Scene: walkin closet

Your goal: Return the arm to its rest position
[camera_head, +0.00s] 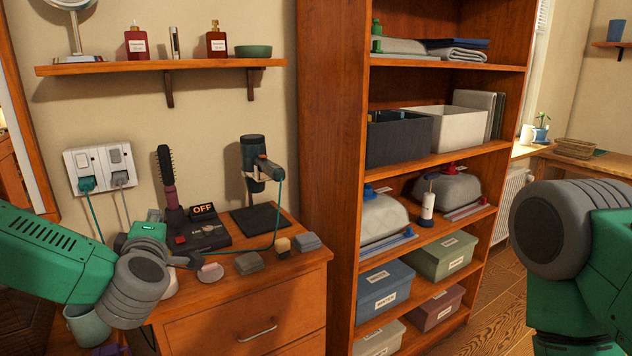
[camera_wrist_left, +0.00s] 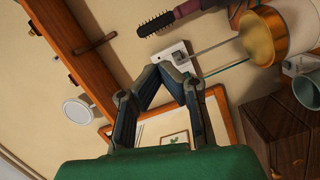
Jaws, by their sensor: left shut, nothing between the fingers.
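My left arm comes in from the left in the head view, a green forearm with a grey wrist joint held low in front of the dresser's left end. Its dark left gripper (camera_head: 191,260) is partly hidden behind the wrist. In the left wrist view the gripper's two fingers (camera_wrist_left: 164,77) meet at their tips, shut and empty, with the wall outlet behind them. My right arm (camera_head: 571,240) shows at the right edge as a grey joint and green links. Its gripper is out of view.
The dresser (camera_head: 240,309) holds a hairbrush (camera_head: 167,180), a station marked OFF (camera_head: 204,210) and a hair dryer (camera_head: 261,161). Cords hang from the wall outlet (camera_head: 101,167). A mug (camera_head: 86,328) is below my left arm. A bookcase (camera_head: 326,150) stands between the arms.

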